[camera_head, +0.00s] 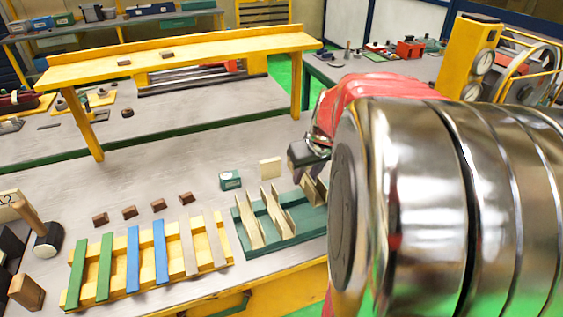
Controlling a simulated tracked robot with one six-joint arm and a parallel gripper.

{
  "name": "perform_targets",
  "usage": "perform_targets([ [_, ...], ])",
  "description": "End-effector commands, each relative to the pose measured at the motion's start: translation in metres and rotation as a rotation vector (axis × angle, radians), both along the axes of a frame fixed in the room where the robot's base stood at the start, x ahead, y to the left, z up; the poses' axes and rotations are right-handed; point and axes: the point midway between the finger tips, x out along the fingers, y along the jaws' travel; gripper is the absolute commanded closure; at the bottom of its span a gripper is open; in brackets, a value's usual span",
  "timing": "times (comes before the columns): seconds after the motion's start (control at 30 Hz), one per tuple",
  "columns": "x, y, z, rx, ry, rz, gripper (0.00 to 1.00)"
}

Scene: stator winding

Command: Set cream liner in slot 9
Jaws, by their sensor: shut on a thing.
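Cream folded liners stand in a green rack (247,249) at the lower centre; two show clearly, a left one (248,220) and a middle one (276,214). A third cream liner (316,189) shows at the rack's right end, just under my gripper (308,160). My gripper is a dark block left of my large shiny arm links. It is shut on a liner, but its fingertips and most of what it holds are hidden. I cannot tell if that liner is clear of the rack. The stator and slot 9 do not show.
A yellow rack (119,276) with green, blue and beige strips lies left of the liners. Several brown blocks, a small green box (230,180) and a cream block (270,167) lie behind. A mallet (46,238) lies far left. A yellow raised shelf (210,48) spans the bench.

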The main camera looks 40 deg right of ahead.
Motion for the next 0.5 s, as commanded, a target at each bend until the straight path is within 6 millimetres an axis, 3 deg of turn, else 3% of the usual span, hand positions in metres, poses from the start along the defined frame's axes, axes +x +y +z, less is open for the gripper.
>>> perform_targets([
  [0.33, 0.002, -0.003, 0.001, -0.001, 0.001, -0.044, 0.84],
  [0.5, 0.016, -0.006, 0.003, -0.001, 0.003, -0.116, 0.84],
])
